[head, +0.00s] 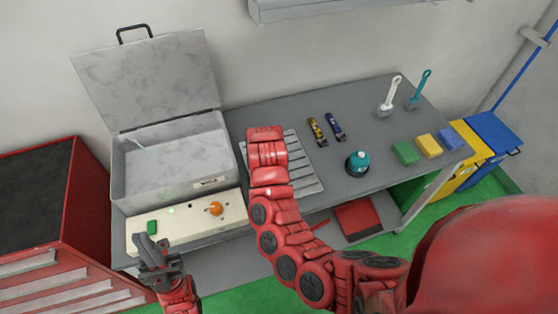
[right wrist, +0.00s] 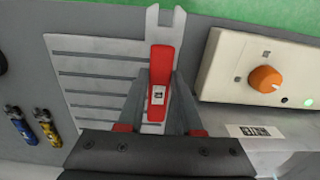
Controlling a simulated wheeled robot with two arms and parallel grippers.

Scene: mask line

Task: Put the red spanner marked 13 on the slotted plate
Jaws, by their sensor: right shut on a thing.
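The red spanner (right wrist: 160,65) has pale metal ends, an open jaw at the top and a small label on its red handle. I cannot read its number. My right gripper (right wrist: 158,88) is shut on its handle. The slotted plate (right wrist: 95,75), pale grey with dark slots, lies beneath and to the left. The spanner overlaps the plate's right edge; I cannot tell whether they touch. In the head view my right arm covers the left part of the slotted plate (head: 305,164) and hides gripper and spanner. My left gripper (head: 155,248) is in front of the control box, its jaw opening unclear.
The control box (head: 183,218) has an orange knob and green button. An open grey case (head: 175,165) stands behind it. Yellow and blue tools (head: 317,132), a teal-topped round item (head: 357,163), brushes and coloured blocks (head: 405,152) occupy the bench right of the plate.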

